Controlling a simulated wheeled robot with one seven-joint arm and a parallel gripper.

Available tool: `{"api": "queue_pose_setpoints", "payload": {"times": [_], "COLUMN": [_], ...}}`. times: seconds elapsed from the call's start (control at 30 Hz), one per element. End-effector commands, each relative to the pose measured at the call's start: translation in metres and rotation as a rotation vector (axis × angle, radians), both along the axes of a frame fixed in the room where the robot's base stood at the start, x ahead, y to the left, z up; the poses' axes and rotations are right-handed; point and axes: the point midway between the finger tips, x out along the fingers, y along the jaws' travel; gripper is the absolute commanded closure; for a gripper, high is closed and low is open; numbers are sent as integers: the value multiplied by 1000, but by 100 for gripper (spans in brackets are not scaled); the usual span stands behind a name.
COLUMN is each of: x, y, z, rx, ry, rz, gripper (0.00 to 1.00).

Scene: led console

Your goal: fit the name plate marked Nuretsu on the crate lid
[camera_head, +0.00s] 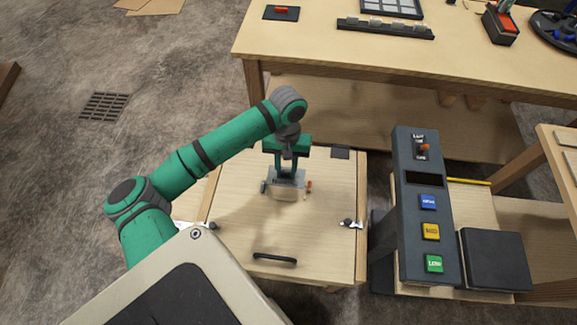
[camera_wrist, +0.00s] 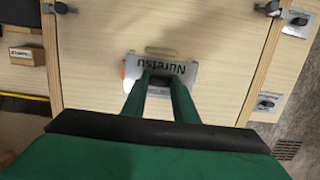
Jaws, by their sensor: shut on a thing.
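The silver name plate marked Nuretsu (camera_wrist: 184,71) is held between the fingers of my gripper (camera_wrist: 160,80), and its lettering shows upside down in the wrist view. In the head view my gripper (camera_head: 287,171) points down over the middle of the wooden crate lid (camera_head: 235,205), with the plate (camera_head: 274,183) at its tips. A pale outlined rectangle on the lid (camera_wrist: 161,50) shows just beyond the plate in the wrist view. An orange part (camera_head: 309,186) shows at one end of the plate. I cannot tell whether the plate touches the lid.
The lid has a black handle (camera_head: 274,259) and a latch (camera_head: 350,223) at its right edge. A dark console with blue, yellow and green buttons (camera_head: 428,202) stands to the right. A workbench (camera_head: 300,52) stands behind. The lid around the plate is mostly clear.

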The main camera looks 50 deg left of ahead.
Motion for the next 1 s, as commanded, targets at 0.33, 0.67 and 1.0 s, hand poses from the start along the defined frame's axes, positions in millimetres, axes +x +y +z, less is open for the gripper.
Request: {"api": "queue_pose_setpoints", "payload": {"times": [0.33, 0.67, 1.0], "x": [0, 1, 1], "y": [-1, 0, -1], "z": [-32, -58, -60], "rx": [-2, 0, 0], "ry": [1, 0, -1], "rz": [1, -2, -3], "gripper": [96, 96, 96]}}
